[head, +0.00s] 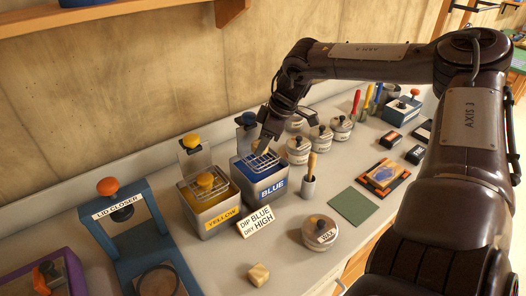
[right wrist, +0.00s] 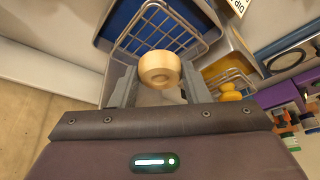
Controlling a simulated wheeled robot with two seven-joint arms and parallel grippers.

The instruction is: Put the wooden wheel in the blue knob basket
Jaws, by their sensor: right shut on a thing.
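My right gripper (head: 262,143) is over the blue tank (head: 262,189), which is labelled BLUE. In the head view the basket (head: 264,161) is partly hidden by the gripper. A blue knob (head: 247,118) shows on a bracket behind the tank. My left gripper is not in view.
A yellow tank (head: 211,213) with a yellow-knobbed basket (head: 205,180) stands to the left. Several tins stand right. A blue lid-closer frame (head: 152,215) stands left.

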